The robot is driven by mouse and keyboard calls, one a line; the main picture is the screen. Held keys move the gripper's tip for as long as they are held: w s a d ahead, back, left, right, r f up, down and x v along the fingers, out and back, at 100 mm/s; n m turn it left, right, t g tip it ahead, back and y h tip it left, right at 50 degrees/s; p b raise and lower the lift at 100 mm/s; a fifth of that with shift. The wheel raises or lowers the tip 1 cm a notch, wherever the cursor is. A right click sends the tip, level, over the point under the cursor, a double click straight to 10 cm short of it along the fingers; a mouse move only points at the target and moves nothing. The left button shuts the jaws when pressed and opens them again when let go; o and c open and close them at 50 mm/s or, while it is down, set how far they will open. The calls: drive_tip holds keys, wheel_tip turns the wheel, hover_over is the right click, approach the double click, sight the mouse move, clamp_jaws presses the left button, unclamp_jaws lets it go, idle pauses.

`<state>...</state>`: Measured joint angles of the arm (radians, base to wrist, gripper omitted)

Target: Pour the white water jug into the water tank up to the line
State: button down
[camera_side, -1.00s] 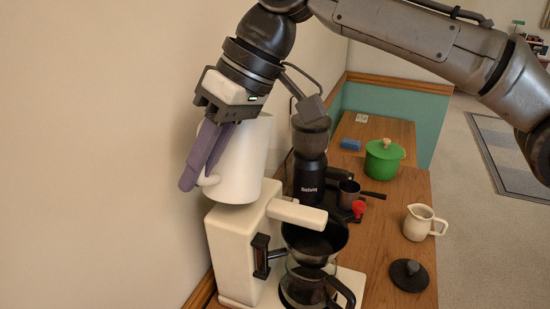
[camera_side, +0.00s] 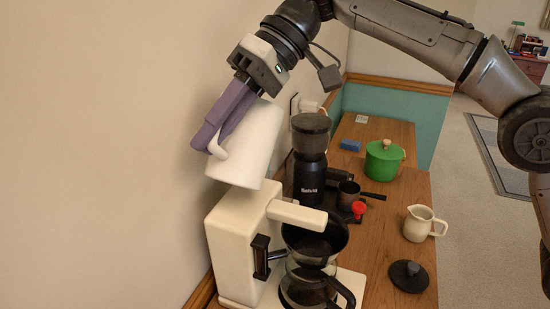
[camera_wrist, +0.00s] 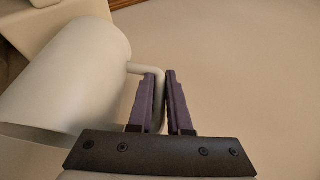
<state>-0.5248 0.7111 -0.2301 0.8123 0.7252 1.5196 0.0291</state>
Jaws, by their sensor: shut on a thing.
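The white water jug (camera_side: 250,150) is held tilted above the cream coffee machine (camera_side: 236,240) in the side view. My gripper (camera_side: 218,140) has purple fingers and is shut on the jug's handle. In the wrist view the jug (camera_wrist: 72,75) is at the left, and its handle runs between my fingers (camera_wrist: 163,98). The jug's inside and any water in it are hidden. The tank opening and its line are not visible; the jug hangs over the machine's top, where they may be hidden.
A glass carafe (camera_side: 306,285) stands in the machine under a dark filter basket (camera_side: 315,243). A black grinder (camera_side: 310,165) is behind. A green pot (camera_side: 383,160), a cream pitcher (camera_side: 420,224) and a black lid (camera_side: 409,275) are to the right. The wall is close at left.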

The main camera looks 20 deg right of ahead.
drive_tip(key=shift+w+d+r+m+g+y+b, duration=0.15)
drive_tip(key=shift+w+d+r+g+y, duration=0.2)
drive_tip(key=shift+y, duration=0.25)
drive_tip(key=shift+w+d+r+m+g+y+b, duration=0.15)
drive_tip(key=shift+w+d+r+g+y, duration=0.1)
drive_tip(key=shift+d+g+y, duration=0.25)
idle(2.1)
drive_tip(key=shift+a, duration=0.2)
drive_tip(key=shift+s+a+f+t+h, duration=0.35)
drive_tip(key=shift+s+a+t+h, duration=0.35)
drive_tip(key=shift+h, duration=0.1)
drive_tip(key=shift+s+a+f+n+t+h, duration=0.15)
drive_tip(key=shift+f+n+t+h, duration=0.15)
drive_tip(key=shift+n+t+h, duration=0.15)
drive_tip(key=shift+s+a+f+n+t+h+p, duration=0.65)
drive_tip(key=shift+s+a+f+t+h, duration=1.25)
drive_tip(key=shift+f+h, duration=1.1)
drive_tip(key=shift+y, duration=0.25)
wheel_tip(320, 180, up, 4)
drive_tip(key=shift+w+r, duration=0.15)
